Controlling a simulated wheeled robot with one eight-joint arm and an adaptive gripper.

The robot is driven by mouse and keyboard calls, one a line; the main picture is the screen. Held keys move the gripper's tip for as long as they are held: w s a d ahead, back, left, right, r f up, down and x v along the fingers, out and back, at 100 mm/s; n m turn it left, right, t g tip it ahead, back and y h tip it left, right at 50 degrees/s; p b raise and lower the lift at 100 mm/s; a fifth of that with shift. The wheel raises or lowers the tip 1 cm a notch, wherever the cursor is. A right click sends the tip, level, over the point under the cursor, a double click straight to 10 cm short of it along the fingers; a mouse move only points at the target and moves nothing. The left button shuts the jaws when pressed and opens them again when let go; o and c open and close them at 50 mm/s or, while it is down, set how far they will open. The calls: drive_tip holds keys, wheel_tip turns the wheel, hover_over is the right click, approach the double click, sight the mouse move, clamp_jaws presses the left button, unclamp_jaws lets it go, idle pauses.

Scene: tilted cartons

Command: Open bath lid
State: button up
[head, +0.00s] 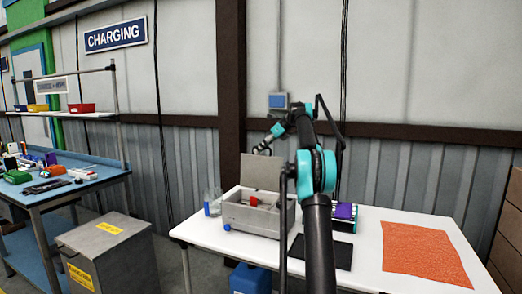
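The bath (243,215) is a grey box on the white table, with a blue knob low on its front left corner. A grey panel, which looks like its lid (260,172), stands raised at the bath's back edge, leaving the inside in view. Something red and some dark items show inside. My gripper (262,149) is small and dark in this view, at the lid's top edge. I cannot tell whether it touches the lid or whether its fingers are open. My arm hides the bath's right end in part.
A clear container (213,201) stands left of the bath. A black mat (328,250), a purple item (345,212) and an orange cloth (424,252) lie to the right. A grey bin (110,255) and a cluttered blue workbench (60,190) stand at left.

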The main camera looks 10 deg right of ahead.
drive_tip(key=shift+v, duration=3.75)
drive_tip(key=shift+c, duration=0.3)
